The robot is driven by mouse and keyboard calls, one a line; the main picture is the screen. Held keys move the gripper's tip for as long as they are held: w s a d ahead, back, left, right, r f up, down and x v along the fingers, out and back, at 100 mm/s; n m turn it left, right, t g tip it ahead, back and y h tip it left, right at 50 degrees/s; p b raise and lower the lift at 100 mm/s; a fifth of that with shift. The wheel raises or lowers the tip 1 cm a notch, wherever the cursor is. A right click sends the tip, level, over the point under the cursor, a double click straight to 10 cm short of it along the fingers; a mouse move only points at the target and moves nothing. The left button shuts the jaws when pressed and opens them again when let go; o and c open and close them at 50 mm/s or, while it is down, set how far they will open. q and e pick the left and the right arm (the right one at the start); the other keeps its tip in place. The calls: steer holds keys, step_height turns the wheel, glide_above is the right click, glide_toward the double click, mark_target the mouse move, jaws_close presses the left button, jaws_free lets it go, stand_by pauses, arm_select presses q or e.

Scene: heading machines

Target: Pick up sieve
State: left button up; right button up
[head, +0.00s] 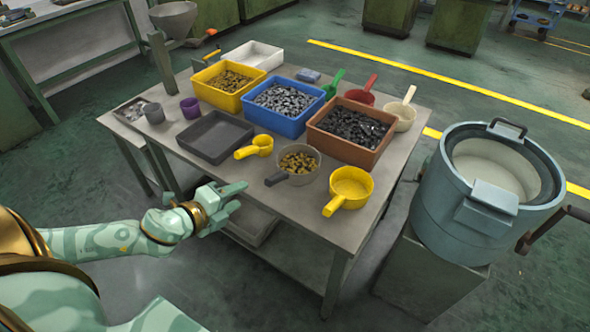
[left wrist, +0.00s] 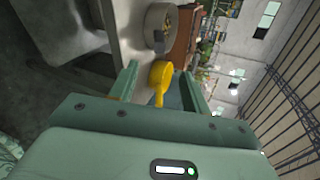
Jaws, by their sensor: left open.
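A yellow round pan-like sieve (head: 352,187) with a stubby handle sits on the table's front right part, upright, its handle toward the front edge. It also shows in the left wrist view (left wrist: 161,72), framed between my fingers but farther off. I cannot clearly make out its mesh. My left gripper (head: 240,197) is open and empty, at the table's front edge, left of the sieve and apart from it. Its fingers also show in the left wrist view (left wrist: 159,80). My right gripper is out of view.
A grey pan (head: 299,161) of brassy pieces and a small yellow scoop (head: 255,147) stand left of the sieve. Behind are brown (head: 318,137), blue (head: 266,116) and yellow (head: 215,92) bins. A dark empty tray (head: 215,138) lies left. A large drum (head: 436,208) stands right of the table.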

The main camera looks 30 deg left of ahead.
arm_select(q)
steer(key=b, duration=0.4)
glide_toward(275, 178)
steer(key=a+f+x, duration=0.1)
steer(key=x, duration=0.5)
steer(key=shift+w+a+f, duration=0.1)
steer(key=shift+w+f, duration=0.05)
steer(key=shift+f, duration=0.05)
steer(key=b+x, duration=0.2)
steer(key=x, duration=0.3)
steer(key=shift+r, duration=0.1)
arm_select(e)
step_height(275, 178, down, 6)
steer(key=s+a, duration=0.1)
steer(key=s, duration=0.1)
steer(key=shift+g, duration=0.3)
arm_select(q)
jaws_close()
